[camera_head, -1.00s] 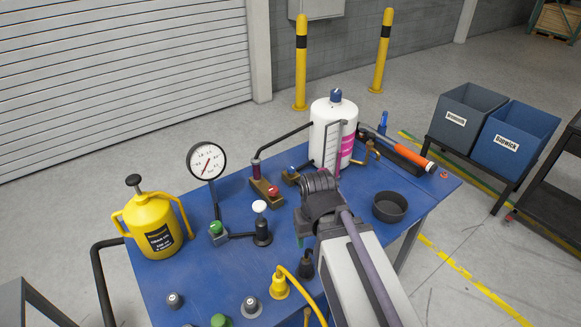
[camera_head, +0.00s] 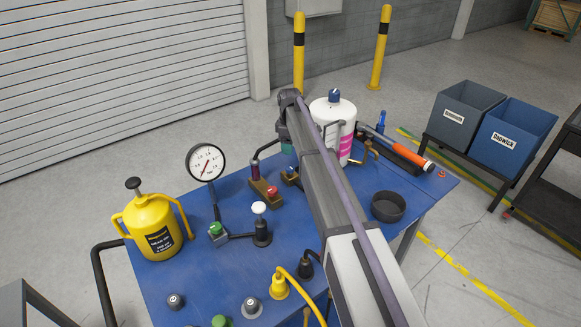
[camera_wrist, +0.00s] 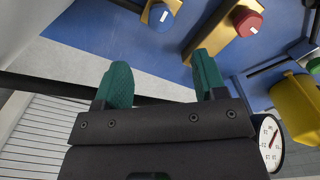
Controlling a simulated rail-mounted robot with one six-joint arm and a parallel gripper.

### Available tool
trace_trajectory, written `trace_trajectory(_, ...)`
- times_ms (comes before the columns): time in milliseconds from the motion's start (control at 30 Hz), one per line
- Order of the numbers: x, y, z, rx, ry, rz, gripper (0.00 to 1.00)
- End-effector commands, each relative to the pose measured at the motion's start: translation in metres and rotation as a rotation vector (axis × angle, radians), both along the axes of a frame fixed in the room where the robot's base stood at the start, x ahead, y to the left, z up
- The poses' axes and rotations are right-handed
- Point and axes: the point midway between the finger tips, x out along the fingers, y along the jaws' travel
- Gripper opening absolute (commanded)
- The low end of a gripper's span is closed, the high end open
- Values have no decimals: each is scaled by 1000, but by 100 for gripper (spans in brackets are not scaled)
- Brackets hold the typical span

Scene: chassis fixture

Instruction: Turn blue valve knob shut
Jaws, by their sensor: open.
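A small blue knob (camera_wrist: 160,17) with a white mark sits on a brass valve body (camera_wrist: 135,5) at the top of the wrist view. In the head view this brass valve (camera_head: 291,174) is small, just left of my arm. A second blue knob (camera_head: 334,95) tops the white tank (camera_head: 331,112). My gripper (camera_wrist: 160,78) is open, its two green fingers apart with nothing between them. The blue knob lies beyond the fingertips, apart from them.
A red knob (camera_wrist: 247,22) on another brass block is right of the blue one. A pressure gauge (camera_head: 206,162), a yellow can (camera_head: 155,228) and a white-topped knob (camera_head: 260,208) stand on the blue table (camera_head: 200,265). A black bowl (camera_head: 389,206) is right of my arm.

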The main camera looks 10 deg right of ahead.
Motion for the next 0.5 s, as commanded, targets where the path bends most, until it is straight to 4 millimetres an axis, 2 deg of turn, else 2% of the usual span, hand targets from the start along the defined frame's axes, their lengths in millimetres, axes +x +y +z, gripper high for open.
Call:
trace_trajectory(167,0,0,-33,0,0,-1,65)
trace_trajectory(400,-1,0,-91,0,0,-2,65)
trace_trajectory(500,-1,0,-105,0,0,-3,65)
